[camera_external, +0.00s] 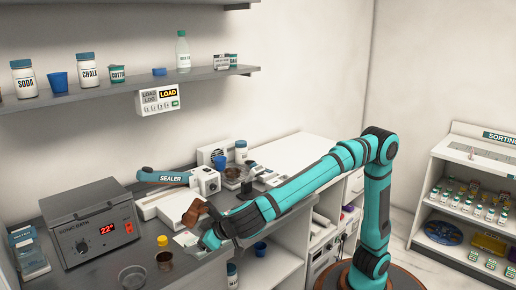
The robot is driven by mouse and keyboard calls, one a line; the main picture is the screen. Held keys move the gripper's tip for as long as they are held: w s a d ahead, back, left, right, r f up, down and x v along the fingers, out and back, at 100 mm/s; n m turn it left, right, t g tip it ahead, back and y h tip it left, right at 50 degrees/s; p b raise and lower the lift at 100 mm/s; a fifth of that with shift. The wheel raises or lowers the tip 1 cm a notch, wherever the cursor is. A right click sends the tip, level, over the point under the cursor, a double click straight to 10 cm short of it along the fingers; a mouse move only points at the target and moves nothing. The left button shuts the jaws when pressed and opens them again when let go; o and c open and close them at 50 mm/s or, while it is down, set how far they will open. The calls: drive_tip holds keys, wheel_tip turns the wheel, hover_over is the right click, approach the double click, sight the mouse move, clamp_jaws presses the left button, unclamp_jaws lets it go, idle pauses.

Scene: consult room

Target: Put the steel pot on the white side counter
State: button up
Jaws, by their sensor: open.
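A round grey open vessel (132,275), which may be the steel pot, stands on the dark grey counter (105,262) near its front edge; whether it is steel or clear is hard to tell. The white side counter (305,150) is at the back, beyond the grey counter and behind my arm.
The sealer (165,178) and a white device (207,181) are behind my gripper. A shelf with jars (120,85) hangs above. A sorting rack (475,195) is at the right.

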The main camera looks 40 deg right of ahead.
drive_tip(key=w+a+r+n+g+h, duration=0.1)
drive_tip(key=w+r+n+g, duration=0.1)
drive_tip(key=w+r+g, duration=0.15)
drive_tip(key=n+g+y, duration=0.1)
drive_tip(key=n+g, duration=0.3)
drive_tip(key=g, duration=0.1)
approach(164, 259)
drive_tip(key=a+f, duration=0.1)
drive_tip(key=f, duration=0.1)
drive_tip(key=a+f, duration=0.1)
drive_tip(key=f, duration=0.2)
drive_tip(key=a+f, duration=0.2)
drive_tip(key=shift+s+f, duration=0.2)
drive_tip(key=shift+s, duration=0.15)
drive_tip(key=c, duration=1)
drive_tip(key=shift+r, duration=5.05)
drive_tip(key=shift+c, duration=0.2)
